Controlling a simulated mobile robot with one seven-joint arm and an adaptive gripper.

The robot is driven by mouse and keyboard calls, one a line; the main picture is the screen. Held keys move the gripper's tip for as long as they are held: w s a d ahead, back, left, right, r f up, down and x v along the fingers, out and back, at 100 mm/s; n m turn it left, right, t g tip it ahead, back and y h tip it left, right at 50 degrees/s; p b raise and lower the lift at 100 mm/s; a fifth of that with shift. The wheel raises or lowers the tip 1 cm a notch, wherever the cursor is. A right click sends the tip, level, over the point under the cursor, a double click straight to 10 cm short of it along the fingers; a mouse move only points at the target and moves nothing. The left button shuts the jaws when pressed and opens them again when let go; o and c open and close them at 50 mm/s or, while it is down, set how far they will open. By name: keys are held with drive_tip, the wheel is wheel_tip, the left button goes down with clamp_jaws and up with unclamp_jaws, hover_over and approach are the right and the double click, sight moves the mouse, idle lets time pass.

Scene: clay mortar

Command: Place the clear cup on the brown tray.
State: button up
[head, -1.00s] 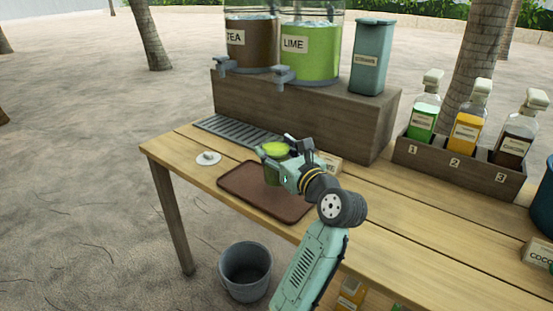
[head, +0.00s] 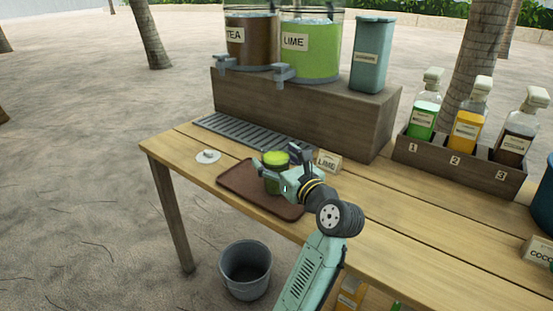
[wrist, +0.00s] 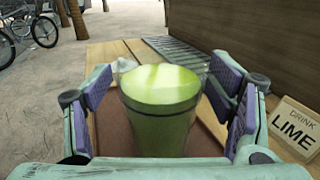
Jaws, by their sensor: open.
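The clear cup (head: 275,161), full of green drink, stands upright on the brown tray (head: 237,184) near the tray's back right part. In the wrist view the cup (wrist: 160,105) stands between the two fingers, with a gap on each side. My gripper (head: 278,168) is open around the cup, and its fingers are apart from the cup's sides. The gripper hides part of the tray and the cup's lower right side.
A "LIME" drink sign (head: 328,161) stands close to the right of my gripper. Behind are a drip grate (head: 240,132) and a wooden stand (head: 300,110) with dispensers. A bucket (head: 245,268) stands below the table.

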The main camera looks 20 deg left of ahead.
drive_tip(key=shift+r, duration=0.2)
drive_tip(key=b+v, duration=0.1)
drive_tip(key=v, duration=1.1)
